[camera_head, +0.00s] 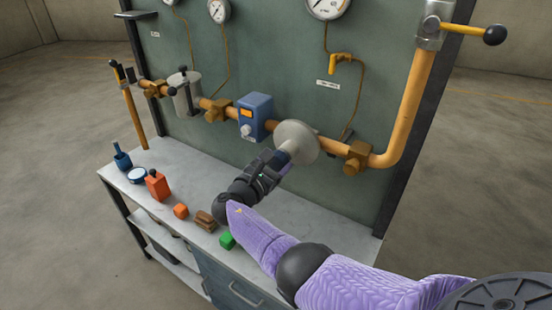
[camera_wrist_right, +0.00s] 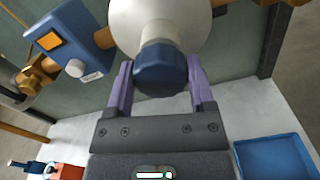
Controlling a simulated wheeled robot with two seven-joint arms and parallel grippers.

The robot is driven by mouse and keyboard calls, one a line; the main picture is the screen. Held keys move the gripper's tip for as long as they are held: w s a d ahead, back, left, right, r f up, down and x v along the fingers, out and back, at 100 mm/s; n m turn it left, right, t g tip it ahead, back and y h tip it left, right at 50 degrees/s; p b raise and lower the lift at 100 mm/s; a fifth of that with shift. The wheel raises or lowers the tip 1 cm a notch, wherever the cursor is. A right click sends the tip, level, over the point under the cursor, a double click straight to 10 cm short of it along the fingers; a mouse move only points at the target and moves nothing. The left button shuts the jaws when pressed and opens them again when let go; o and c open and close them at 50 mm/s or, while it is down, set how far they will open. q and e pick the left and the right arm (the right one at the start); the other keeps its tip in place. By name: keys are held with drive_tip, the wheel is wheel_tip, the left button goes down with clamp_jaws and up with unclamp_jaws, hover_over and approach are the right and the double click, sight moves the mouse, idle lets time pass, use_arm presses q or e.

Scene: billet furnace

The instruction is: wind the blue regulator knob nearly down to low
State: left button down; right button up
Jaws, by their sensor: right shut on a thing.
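The blue regulator knob (camera_wrist_right: 161,70) is a dark blue faceted cap on the pale round regulator body (camera_head: 296,141) on the orange pipe. My right gripper (camera_wrist_right: 160,82) has one purple finger on each side of the knob and is shut on it. In the head view my right gripper (camera_head: 280,161) reaches up to the front of the regulator and hides most of the knob. No low mark or pointer can be made out on the knob. My left gripper is not in view.
A blue box with an orange window (camera_head: 256,116) sits on the pipe just left of the regulator. The grey bench (camera_head: 335,228) below holds a red canister (camera_head: 157,185), a green block (camera_head: 227,240) and other small items. A blue tray (camera_wrist_right: 275,158) shows in the wrist view.

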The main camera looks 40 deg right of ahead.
drive_tip(key=n+p, duration=0.1)
drive_tip(key=n, duration=0.2)
drive_tip(key=shift+n, duration=0.4)
drive_tip(key=n, duration=0.4)
drive_tip(key=shift+f, duration=0.1)
drive_tip(key=n, duration=0.4)
drive_tip(key=shift+w+f+p, duration=0.1)
drive_tip(key=shift+p, duration=0.2)
drive_tip(key=n, duration=0.2)
drive_tip(key=shift+n, duration=1.7)
drive_tip(key=shift+f, duration=0.1)
